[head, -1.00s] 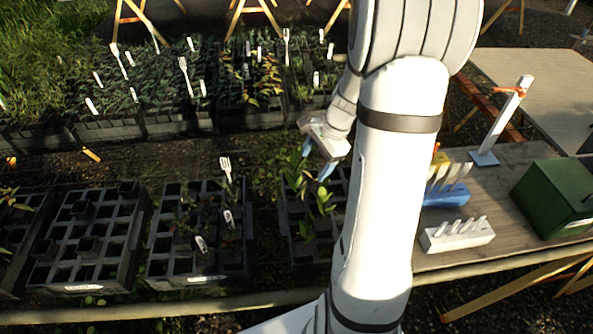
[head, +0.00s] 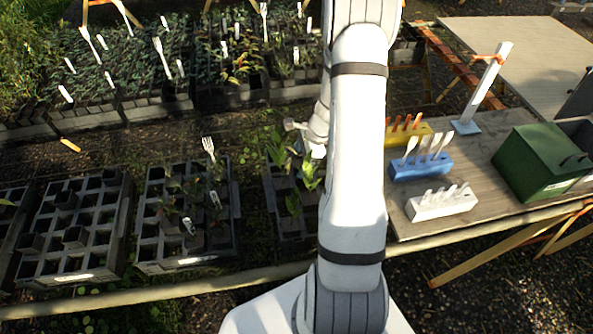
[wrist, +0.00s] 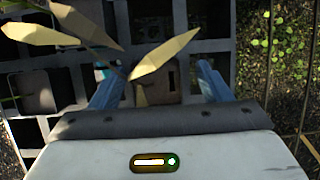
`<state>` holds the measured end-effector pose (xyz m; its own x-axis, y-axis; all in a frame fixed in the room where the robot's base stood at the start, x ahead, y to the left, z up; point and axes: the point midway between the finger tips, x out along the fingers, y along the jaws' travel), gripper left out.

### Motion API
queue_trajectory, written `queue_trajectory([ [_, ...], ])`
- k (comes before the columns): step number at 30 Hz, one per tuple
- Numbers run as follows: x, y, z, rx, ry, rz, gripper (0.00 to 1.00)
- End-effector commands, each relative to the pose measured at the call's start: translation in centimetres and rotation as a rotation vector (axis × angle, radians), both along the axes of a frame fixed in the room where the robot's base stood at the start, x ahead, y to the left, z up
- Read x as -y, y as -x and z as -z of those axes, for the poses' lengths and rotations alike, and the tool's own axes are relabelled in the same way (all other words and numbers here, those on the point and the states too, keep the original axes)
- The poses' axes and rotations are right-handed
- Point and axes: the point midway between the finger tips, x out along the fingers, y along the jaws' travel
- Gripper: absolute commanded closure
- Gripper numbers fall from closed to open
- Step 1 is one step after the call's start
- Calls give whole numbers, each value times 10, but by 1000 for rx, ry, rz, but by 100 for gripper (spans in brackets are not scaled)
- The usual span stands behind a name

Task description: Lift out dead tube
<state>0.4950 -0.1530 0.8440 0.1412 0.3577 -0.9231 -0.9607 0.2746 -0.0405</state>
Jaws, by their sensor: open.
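In the wrist view a square brown tube (wrist: 164,92) sits in a cell of a grey tray (wrist: 190,46). A yellowish leaf (wrist: 166,52) lies across its top left in the picture, so I cannot tell whether the tube is dead. My gripper (wrist: 159,70) is open, with one blue finger on each side of the tube; whether they touch it I cannot tell. In the head view my arm hides the gripper and part of the tray (head: 292,236), which holds green leafy plants (head: 308,175).
A tray with dark plants (head: 184,264) and a mostly empty tray (head: 66,276) stand to the left. On the table at right are yellow (head: 420,135), blue (head: 425,168) and white (head: 440,208) label holders and a green box (head: 545,165).

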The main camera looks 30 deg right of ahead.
Motion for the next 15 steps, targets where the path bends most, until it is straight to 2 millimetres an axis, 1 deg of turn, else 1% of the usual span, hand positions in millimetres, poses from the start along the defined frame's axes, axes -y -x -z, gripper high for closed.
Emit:
queue_trajectory([
  [8,-1,0,3,1,0,0,30],
  [15,-1,0,2,1,0,0,50],
])
